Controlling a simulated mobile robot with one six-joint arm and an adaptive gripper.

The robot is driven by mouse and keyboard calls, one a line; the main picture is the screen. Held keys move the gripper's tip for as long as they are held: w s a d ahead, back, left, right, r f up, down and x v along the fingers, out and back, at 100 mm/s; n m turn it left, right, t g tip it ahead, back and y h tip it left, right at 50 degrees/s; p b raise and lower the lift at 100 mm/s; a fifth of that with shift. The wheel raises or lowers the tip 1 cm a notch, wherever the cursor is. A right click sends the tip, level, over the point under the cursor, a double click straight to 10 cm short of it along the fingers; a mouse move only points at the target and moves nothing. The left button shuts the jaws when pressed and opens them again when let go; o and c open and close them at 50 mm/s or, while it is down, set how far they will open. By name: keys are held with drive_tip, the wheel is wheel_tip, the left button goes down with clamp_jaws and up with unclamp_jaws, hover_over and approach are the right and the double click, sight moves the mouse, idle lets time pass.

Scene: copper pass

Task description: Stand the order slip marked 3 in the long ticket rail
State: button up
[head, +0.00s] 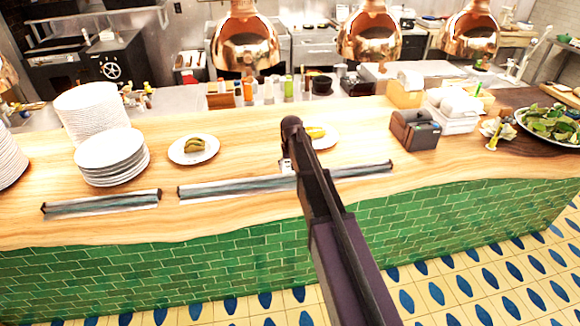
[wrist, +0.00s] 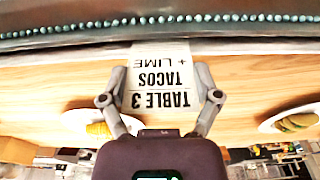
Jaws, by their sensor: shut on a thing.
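The white order slip (wrist: 160,78) reads "TABLE 3 TACOS + LIME", upside down in the wrist view. My gripper (wrist: 162,86) is shut on it, with one finger at each side edge. The slip's far end comes up to the long ticket rail (wrist: 75,35); I cannot tell whether it is in the slot. In the head view the long ticket rail (head: 235,188) lies along the counter's front edge. My arm crosses in front of its middle and hides most of the gripper. A small white part of the slip (head: 286,166) shows beside the arm.
A shorter rail (head: 100,204) lies to the left. Plates of food (head: 194,149) stand behind the long rail on both sides of my arm. Stacked plates (head: 112,160) are at left, a dark device (head: 414,130) at right. Copper lamps (head: 246,40) hang above.

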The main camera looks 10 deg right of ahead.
drive_tip(key=o, duration=0.4)
drive_tip(key=shift+o, duration=0.2)
drive_tip(key=shift+r+p, duration=3)
drive_tip(key=shift+p, duration=0.05)
drive_tip(key=s+f+b, duration=0.3)
drive_tip(key=s, duration=0.6)
drive_tip(key=s+f+g+b, duration=0.1)
drive_tip(key=s+f+b, duration=0.2)
drive_tip(key=s, duration=0.7)
drive_tip(key=s+f+b, duration=0.4)
drive_tip(key=s, duration=0.6)
